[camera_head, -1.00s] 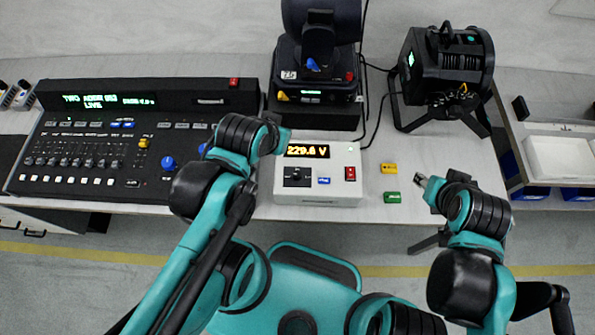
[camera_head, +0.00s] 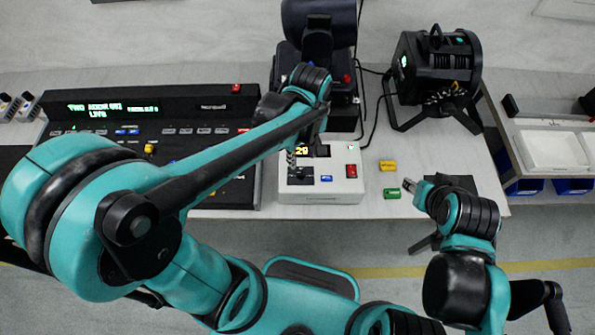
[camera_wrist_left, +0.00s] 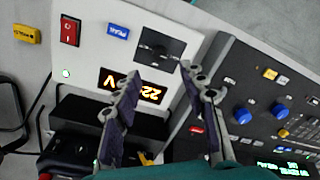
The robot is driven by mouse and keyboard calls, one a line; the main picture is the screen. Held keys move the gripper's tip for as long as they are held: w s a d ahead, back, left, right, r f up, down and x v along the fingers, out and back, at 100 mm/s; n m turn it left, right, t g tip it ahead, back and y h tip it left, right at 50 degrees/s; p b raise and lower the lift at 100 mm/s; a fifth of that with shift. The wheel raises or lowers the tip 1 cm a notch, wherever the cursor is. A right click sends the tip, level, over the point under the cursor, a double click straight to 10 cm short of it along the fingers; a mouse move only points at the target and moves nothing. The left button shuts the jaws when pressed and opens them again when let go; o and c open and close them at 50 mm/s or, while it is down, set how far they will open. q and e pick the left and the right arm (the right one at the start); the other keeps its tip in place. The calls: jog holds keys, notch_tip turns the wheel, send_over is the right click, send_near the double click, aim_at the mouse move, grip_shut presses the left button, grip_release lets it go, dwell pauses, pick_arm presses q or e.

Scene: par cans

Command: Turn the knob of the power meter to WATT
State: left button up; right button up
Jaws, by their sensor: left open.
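The power meter (camera_head: 345,165) is a white box on the table, with an orange display (camera_head: 302,152) partly hidden by my left arm. Its knob (camera_head: 299,177) sits on a black square plate at the left of the front face. My left gripper (camera_head: 291,160) points down over the meter, just behind the knob. In the left wrist view, the open, empty fingers (camera_wrist_left: 160,72) lie either side of the display, short of the knob plate (camera_wrist_left: 160,46). The knob's exact setting is too small to read. My right gripper (camera_head: 409,186) is right of the meter, its jaws unclear.
A blue button and a red switch (camera_head: 352,170) are on the meter. Yellow (camera_head: 388,166) and green (camera_head: 392,193) blocks lie right of it. The lighting console (camera_head: 215,185) stands left, a black moving-head fixture (camera_head: 318,50) behind, and a par can (camera_head: 440,60) at back right.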

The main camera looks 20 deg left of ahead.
aim_at(301, 172)
pick_arm(q)
notch_tip(301, 172, down, 8)
jog(key=b, duration=0.3)
jog(key=shift+s+a+r, duration=0.1)
grip_shut()
